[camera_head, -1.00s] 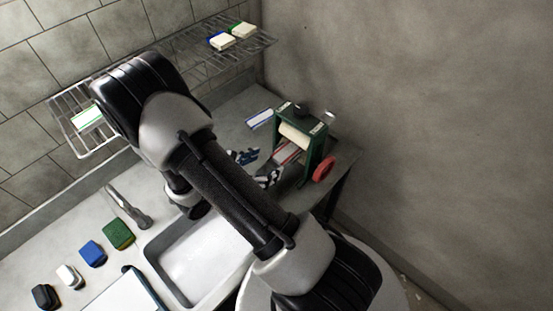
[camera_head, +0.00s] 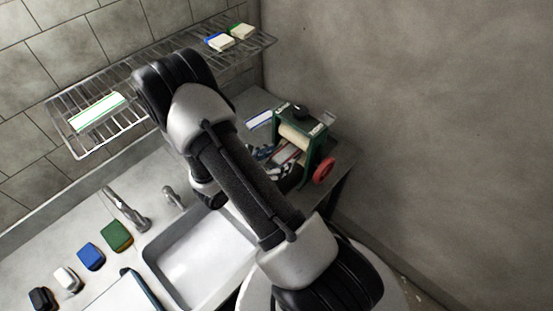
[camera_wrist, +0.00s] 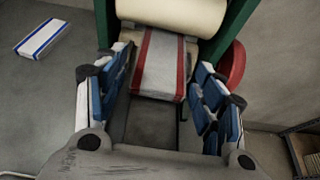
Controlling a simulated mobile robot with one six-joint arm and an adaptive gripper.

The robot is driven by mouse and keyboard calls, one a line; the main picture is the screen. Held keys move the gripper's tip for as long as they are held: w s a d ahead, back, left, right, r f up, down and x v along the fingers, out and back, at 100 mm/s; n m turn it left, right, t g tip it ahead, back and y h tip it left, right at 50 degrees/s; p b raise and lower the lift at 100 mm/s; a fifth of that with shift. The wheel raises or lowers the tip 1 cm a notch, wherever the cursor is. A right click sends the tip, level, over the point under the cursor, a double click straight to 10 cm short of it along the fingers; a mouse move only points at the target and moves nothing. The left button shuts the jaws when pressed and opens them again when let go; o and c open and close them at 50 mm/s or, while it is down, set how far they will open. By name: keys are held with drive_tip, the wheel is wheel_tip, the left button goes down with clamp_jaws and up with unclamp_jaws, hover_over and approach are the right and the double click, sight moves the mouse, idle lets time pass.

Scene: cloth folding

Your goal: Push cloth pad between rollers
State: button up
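The cloth pad, white-grey with red edge stripes, lies flat in front of the rollers in the wrist view (camera_wrist: 160,64). Its far end is close to the cream upper roller (camera_wrist: 174,12); I cannot tell whether it is between the rollers. In the head view the pad (camera_head: 287,153) shows partly at the green-framed roller machine (camera_head: 318,146). My gripper (camera_wrist: 164,62) is open, its blue-and-white fingers on either side of the pad with small gaps. The lower roller is mostly hidden.
A blue-striped cloth (camera_wrist: 42,38) lies left of the machine. A red wheel (camera_head: 324,169) sits on the machine's right side. A sink (camera_head: 205,256) is in the counter. A wire rack (camera_head: 82,147) above holds a green-edged cloth (camera_head: 98,111) and two small pads.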

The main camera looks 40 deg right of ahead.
drive_tip(key=c, duration=0.8)
drive_tip(key=o, duration=1.1)
drive_tip(key=shift+o, duration=0.2)
drive_tip(key=v, duration=1.2)
